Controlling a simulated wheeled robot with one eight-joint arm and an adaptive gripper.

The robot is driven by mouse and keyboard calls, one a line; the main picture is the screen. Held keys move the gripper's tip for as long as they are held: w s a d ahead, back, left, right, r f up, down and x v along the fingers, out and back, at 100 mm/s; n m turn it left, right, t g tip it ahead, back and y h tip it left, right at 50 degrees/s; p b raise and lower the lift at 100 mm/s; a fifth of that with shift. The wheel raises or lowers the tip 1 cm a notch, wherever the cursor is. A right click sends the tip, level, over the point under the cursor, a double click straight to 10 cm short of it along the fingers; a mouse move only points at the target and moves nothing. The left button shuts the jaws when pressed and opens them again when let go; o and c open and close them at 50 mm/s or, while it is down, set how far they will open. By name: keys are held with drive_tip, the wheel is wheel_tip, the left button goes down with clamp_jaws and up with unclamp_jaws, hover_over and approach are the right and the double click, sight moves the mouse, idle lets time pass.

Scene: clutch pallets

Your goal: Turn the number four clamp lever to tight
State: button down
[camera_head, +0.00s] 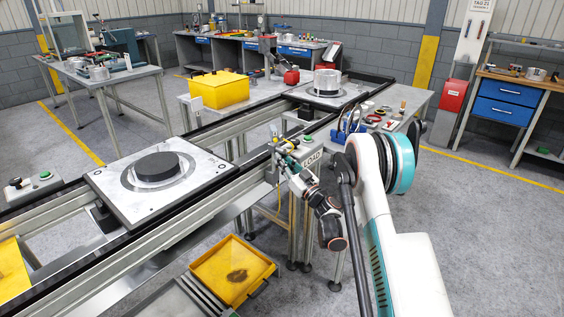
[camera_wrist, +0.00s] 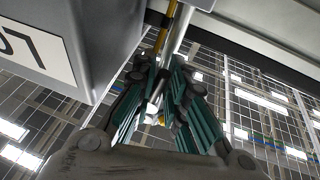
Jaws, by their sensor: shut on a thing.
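My gripper (camera_head: 284,152) is at the box marked LOAD (camera_head: 312,160) beside the conveyor rail. In the wrist view my gripper (camera_wrist: 160,78) has its teal fingers drawn in around a slim silver metal lever (camera_wrist: 178,35). The fingers hide much of the lever's lower part. I cannot read a number on it, nor see a tight mark. A yellow rod (camera_wrist: 165,30) runs close behind it. In the head view my own gripper and wrist cover the lever.
A pallet plate (camera_head: 112,192) with a dark disc (camera_head: 156,166) sits on the conveyor left of my gripper. A yellow tray (camera_head: 222,284) lies low in front. A yellow bin (camera_head: 218,90) stands on the bench behind. The grey floor at right is free.

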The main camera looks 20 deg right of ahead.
drive_tip(key=shift+w+d+r, duration=0.2)
drive_tip(key=shift+d+r, duration=0.05)
drive_tip(key=shift+d, duration=0.1)
drive_tip(key=c, duration=1.7)
unclamp_jaws()
drive_tip(key=shift+d, duration=0.1)
drive_tip(key=shift+s+f, duration=0.1)
drive_tip(key=v, duration=0.7)
drive_tip(key=shift+s, duration=0.2)
